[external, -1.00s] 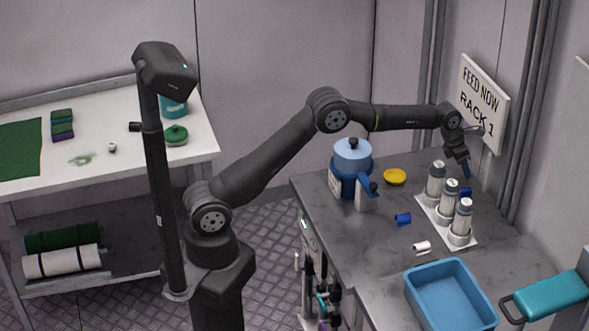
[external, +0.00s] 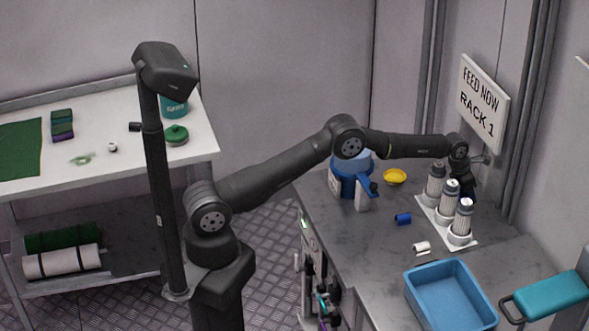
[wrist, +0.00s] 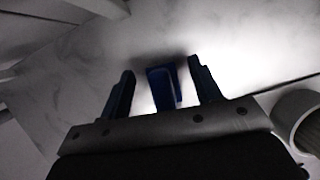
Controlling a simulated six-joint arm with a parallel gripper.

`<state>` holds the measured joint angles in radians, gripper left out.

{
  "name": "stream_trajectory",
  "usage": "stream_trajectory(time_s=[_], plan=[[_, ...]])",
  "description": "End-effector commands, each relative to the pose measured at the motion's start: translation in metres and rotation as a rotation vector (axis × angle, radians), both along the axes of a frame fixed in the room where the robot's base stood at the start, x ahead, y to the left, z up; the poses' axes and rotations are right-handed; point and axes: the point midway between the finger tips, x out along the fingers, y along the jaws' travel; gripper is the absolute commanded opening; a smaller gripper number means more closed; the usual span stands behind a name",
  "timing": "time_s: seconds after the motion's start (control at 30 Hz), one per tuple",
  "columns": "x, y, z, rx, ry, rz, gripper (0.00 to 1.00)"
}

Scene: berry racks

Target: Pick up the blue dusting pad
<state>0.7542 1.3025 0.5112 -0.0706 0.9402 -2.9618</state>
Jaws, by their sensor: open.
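The blue dusting pad (wrist: 160,88) shows in the wrist view as a small dark blue block, upright in the picture. It lies between the two fingers of my gripper (wrist: 162,72), with a gap on each side. The fingers are open. In the external view my gripper (external: 467,186) is low over the grey counter, just behind the white-capped shakers. The shakers and my gripper largely hide the pad there, and I cannot tell whether the fingertips touch the counter.
Several shakers (external: 452,196) stand on a white tray (external: 428,212) close to my gripper. The wall with the rack sign (external: 481,105) is just behind.

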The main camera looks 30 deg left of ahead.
Motion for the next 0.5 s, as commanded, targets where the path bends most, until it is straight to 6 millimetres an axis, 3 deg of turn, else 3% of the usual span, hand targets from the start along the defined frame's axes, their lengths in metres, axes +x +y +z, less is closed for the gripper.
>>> stream_trajectory(time_s=[0.27, 0.5], plan=[[0.0005, -0.0008, -0.0014, 0.0, 0.0, 0.0, 0.56], [0.0005, -0.0006, -0.0013, 0.0, 0.0, 0.0, 0.1]])
